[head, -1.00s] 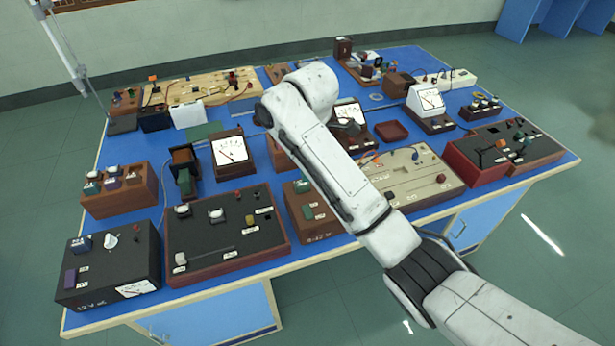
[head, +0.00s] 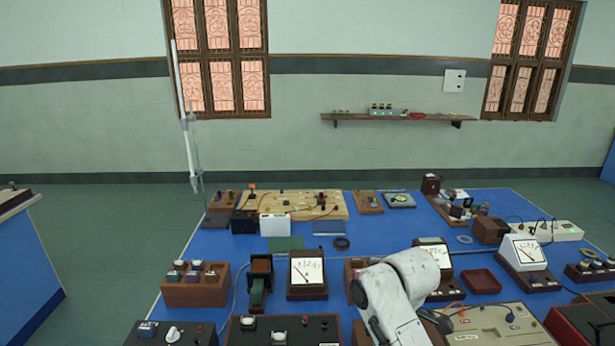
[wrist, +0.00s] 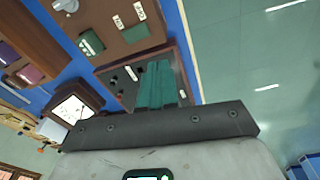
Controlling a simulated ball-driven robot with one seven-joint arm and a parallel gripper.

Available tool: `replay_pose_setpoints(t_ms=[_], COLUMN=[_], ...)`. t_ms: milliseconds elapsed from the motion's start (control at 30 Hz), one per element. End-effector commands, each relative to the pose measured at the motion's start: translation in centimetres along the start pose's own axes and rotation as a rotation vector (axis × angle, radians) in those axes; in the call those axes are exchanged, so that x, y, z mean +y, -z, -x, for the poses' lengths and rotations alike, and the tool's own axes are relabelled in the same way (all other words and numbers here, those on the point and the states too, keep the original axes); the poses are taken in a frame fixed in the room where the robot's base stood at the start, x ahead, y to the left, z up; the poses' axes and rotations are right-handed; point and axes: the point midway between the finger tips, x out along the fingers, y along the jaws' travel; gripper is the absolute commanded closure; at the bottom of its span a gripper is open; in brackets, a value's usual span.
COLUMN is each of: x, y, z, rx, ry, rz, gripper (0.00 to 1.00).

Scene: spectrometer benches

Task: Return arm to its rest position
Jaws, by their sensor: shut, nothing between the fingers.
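My white arm (head: 395,295) shows at the lower middle of the head view, bent over the near part of the blue bench (head: 215,243). Its gripper end is not visible there. In the wrist view my gripper (wrist: 160,82) shows as teal fingers standing together beyond a dark bar. It is shut and empty, over or in front of a dark-topped instrument box (wrist: 122,80). I cannot tell the gap between the fingers and the box.
Analog meters (head: 306,273), a wooden switch box (head: 195,287), a dark red tray (head: 482,281) and a light wooden board (head: 290,206) crowd the bench. A tall rod stand (head: 188,130) rises at its back left. Green floor (head: 110,230) is open to the left.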

Motion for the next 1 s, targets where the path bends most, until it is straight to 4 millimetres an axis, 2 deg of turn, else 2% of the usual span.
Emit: replay_pose_setpoints(t_ms=[33, 200, 367, 500, 667, 800, 900, 1000], x=[-2.1, -8.0, -13.9, -19.4, -25.8, -30.4, -32.6, -33.8], y=[-0.1, -1.5, -4.1, -7.3, -11.7, -15.3, -17.2, -18.2], z=[-2.2, -6.6, -9.7, -11.6, -12.5, -12.1, -11.6, -11.2], rx=[0.026, 0.081, 0.098, 0.084, 0.04, -0.008, -0.035, -0.051], ry=[0.011, 0.021, 0.031, 0.029, 0.006, -0.033, -0.059, -0.079], rz=[-0.068, -0.334, -0.599, -0.835, -1.1, -1.287, -1.377, -1.428], gripper=[1.0, 1.0, 1.0, 1.0, 1.0, 1.0, 1.0, 1.0])
